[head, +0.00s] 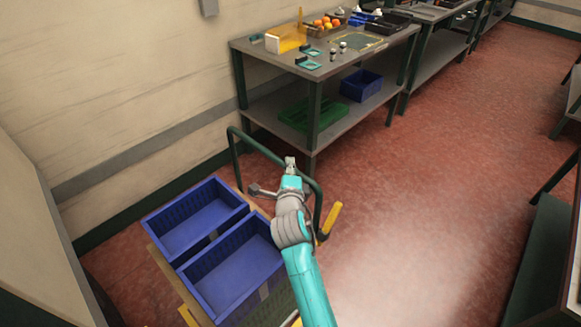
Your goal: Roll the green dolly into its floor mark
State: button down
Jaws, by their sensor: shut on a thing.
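The green dolly (236,160) stands on the red floor by the wall, with its tubular push handle rising at the far end. Two open, empty blue crates (192,222) (232,270) sit side by side on it and cover most of its deck. My gripper (289,164) is shut on the top bar of the handle, right of its middle; my wrist partly hides the contact. Yellow strips (188,316) show at the near left edge of the dolly. I cannot tell whether they belong to the floor mark; no full outline is visible.
A workbench (330,70) with oranges (326,23) and small items stands just beyond the handle. Its lower shelf holds a blue bin (361,85) and a green crate (300,115). Open floor (420,190) lies to the right; more benches stand at the right edge.

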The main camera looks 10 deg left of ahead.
jog(key=c, duration=1)
grip_release()
jog(key=shift+s+a+f, duration=0.1)
jog(key=shift+s+a, duration=0.1)
jog(key=shift+s, duration=0.05)
jog(key=v, duration=1.2)
